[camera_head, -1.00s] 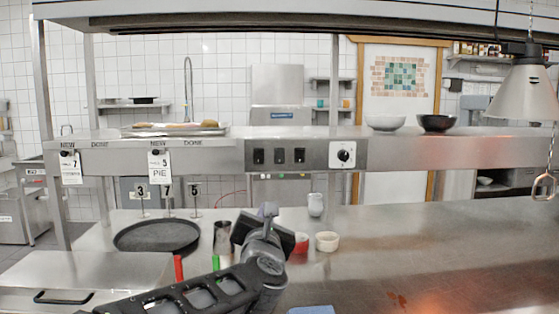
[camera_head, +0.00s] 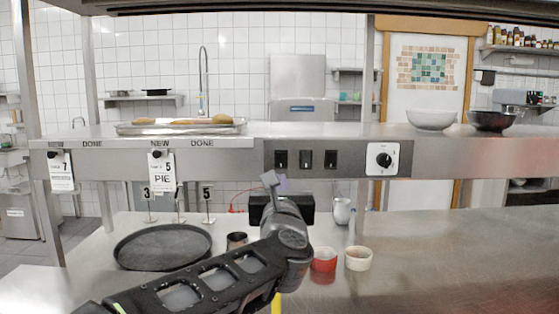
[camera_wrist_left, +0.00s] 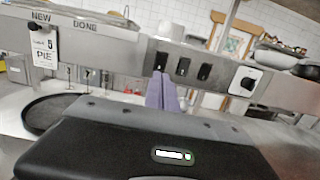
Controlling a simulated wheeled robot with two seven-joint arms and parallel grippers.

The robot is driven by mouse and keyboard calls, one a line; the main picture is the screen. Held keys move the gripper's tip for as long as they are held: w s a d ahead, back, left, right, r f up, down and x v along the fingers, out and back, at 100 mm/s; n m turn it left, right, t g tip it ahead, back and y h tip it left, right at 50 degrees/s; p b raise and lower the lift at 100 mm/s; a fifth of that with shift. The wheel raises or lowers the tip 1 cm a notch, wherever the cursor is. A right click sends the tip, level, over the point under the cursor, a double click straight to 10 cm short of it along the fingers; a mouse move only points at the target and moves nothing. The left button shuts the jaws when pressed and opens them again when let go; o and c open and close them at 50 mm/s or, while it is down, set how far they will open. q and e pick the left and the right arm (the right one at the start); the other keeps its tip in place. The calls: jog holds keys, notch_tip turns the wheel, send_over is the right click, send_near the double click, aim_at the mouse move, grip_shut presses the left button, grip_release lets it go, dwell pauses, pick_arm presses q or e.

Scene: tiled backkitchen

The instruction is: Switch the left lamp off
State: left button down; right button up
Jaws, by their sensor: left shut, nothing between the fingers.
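Three black rocker switches sit on the steel shelf's front panel: a left switch (camera_head: 281,159), a middle switch (camera_head: 306,159) and a right switch (camera_head: 331,159). My left gripper (camera_head: 271,180) is shut and empty, just below and in front of the left switch. In the left wrist view, the purple fingers (camera_wrist_left: 162,76) point up at the left switch (camera_wrist_left: 161,60), their tips close under it; I cannot tell whether they touch. The middle switch (camera_wrist_left: 183,66) and right switch (camera_wrist_left: 204,71) are clear of the fingers. No lamp shows now. My right gripper is out of view.
A dial knob (camera_head: 384,160) is right of the switches. Label tags (camera_head: 161,170) hang at the left. The counter's right side is clear.

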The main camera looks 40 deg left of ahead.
aim_at(279, 155)
pick_arm(q)
jog(key=shift+w+a, duration=0.1)
jog(key=p+x, duration=0.5)
jog(key=x, duration=0.8)
jog(key=shift+w+a+r, duration=0.1)
jog(key=shift+r, duration=0.05)
jog(key=shift+w+a, duration=0.15)
jog(key=shift+w, duration=0.05)
jog(key=shift+w+b, duration=0.1)
jog(key=shift+b, duration=0.3)
jog(key=shift+r, duration=0.1)
jog(key=shift+a, duration=0.1)
